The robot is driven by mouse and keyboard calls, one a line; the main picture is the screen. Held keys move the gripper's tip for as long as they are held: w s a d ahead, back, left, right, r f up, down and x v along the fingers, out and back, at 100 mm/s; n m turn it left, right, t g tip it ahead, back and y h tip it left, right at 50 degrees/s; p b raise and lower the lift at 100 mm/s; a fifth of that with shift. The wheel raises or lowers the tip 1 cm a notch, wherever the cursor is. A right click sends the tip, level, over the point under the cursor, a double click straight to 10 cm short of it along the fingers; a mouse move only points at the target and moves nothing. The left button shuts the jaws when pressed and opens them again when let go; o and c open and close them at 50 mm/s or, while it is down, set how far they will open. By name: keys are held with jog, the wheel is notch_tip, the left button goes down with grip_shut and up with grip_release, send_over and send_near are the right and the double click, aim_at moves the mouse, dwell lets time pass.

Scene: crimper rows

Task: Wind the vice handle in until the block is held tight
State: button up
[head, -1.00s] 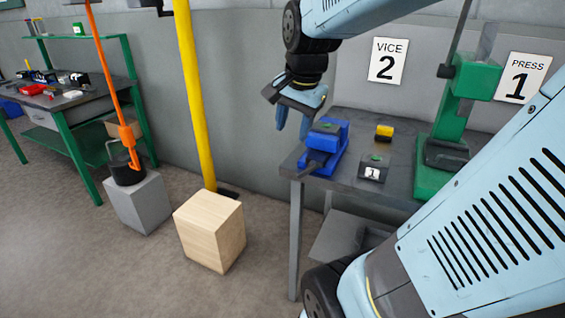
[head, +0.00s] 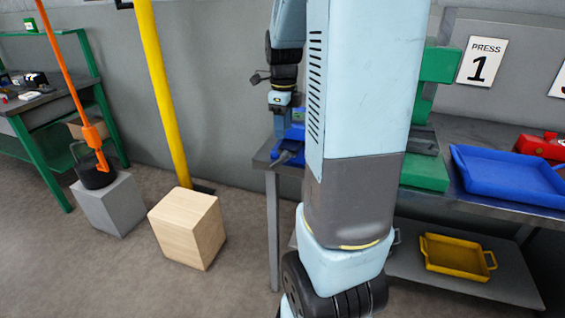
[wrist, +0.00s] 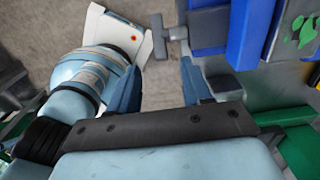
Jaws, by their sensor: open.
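The blue vice (head: 291,150) stands at the left end of the grey bench, mostly hidden behind my arm in the head view. The wrist view shows its blue body (wrist: 248,32) at the upper right. Its grey T-shaped handle (wrist: 178,34) sticks out to the left, just ahead of my fingertips. My gripper (wrist: 160,80) is open, its two blue fingers apart with nothing between them. It also shows small in the head view (head: 281,122), beside the vice. A grey surface with green marks (wrist: 298,35) lies beside the vice jaw; I cannot tell whether it is the block.
A blue tray (head: 510,178) and a red object (head: 540,147) lie on the bench, right of the green press (head: 425,172). A yellow tray (head: 456,256) sits on the lower shelf. A yellow post (head: 163,90) and wooden box (head: 188,228) stand left, with open floor around.

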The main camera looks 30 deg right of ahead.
aim_at(284, 156)
notch_tip(284, 156, down, 12)
jog(key=shift+s+f, duration=0.1)
jog(key=shift+f, duration=0.15)
dwell(0.4)
jog(key=c, duration=0.9)
jog(key=shift+a, duration=0.2)
grip_shut()
jog(key=shift+d, duration=0.1)
jog(key=shift+t+y, duration=0.3)
